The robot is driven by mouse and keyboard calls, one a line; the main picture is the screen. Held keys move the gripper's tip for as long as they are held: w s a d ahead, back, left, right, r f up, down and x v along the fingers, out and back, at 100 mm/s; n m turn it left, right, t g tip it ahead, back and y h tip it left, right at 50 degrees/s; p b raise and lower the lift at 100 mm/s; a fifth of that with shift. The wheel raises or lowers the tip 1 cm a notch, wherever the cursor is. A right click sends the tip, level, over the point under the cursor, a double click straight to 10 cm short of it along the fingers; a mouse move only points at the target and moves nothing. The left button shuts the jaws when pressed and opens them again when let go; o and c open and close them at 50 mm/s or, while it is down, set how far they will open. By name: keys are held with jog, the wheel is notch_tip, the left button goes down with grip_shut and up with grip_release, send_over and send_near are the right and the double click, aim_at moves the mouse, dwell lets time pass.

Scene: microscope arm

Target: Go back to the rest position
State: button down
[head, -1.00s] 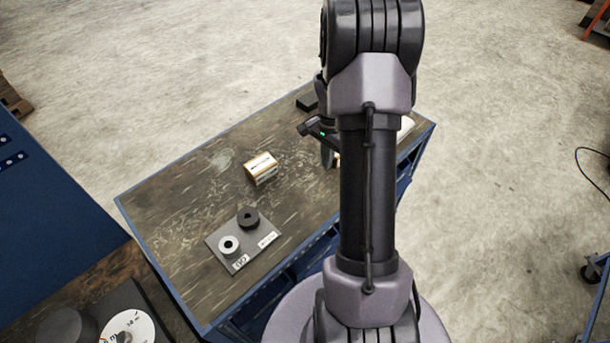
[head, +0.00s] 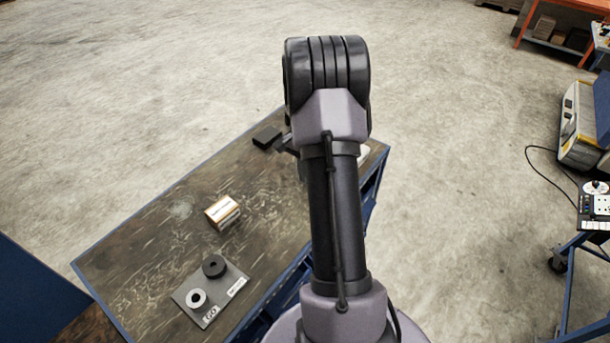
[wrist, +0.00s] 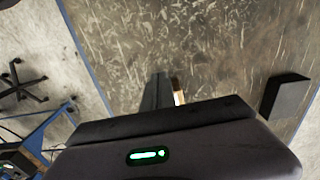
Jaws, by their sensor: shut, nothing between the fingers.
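My gripper (wrist: 158,92) shows in the wrist view as dark fingers beyond its housing with a green light. The fingers are together, with nothing held, above the worn dark table top (wrist: 150,35). In the head view my arm hides most of the gripper; only a small dark part shows left of the arm, over the far end of the table (head: 150,240). A small part of a white and brown thing shows beside the fingers in the wrist view; I cannot tell what it is.
A white and brown box (head: 222,212) stands mid-table. A grey plate (head: 222,298) nearer me bears a black ring (head: 214,266) and a pale ring (head: 196,298). A black block (head: 267,138) lies at the far end. A cart (head: 585,245) stands at right.

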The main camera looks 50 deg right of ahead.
notch_tip(320, 180, up, 8)
jog(key=p, duration=0.4)
jog(key=w+a+r+n+t+b, duration=0.1)
jog(key=a+n+b, duration=0.1)
jog(key=a+b, duration=0.4)
jog(key=w+a+r+n+t+b, duration=0.1)
jog(key=w+a+n+b, duration=0.1)
jog(key=a+b, duration=0.35)
jog(key=s+a+f+n+t+b, duration=0.1)
jog(key=s+a+n+b, duration=0.2)
jog(key=a, duration=0.6)
jog(key=s+a+n+t+b, duration=0.1)
jog(key=s+a+b, duration=0.3)
jog(key=a, duration=0.5)
jog(key=s+a+f+n+b, duration=0.1)
jog(key=s+a+f+b, duration=0.1)
jog(key=s+a, duration=0.1)
jog(key=s+a+f+n+t+y+b, duration=0.1)
jog(key=s+a+f+n+b, duration=0.1)
jog(key=s+a+b, duration=0.1)
jog(key=s+a+f+n+y+b, duration=0.1)
jog(key=s+a+f+b, duration=0.1)
jog(key=s+a, duration=0.1)
jog(key=shift+s+a+f+n+t+b, duration=0.3)
jog(key=shift+a+n+t+b, duration=0.1)
jog(key=shift+a, duration=0.1)
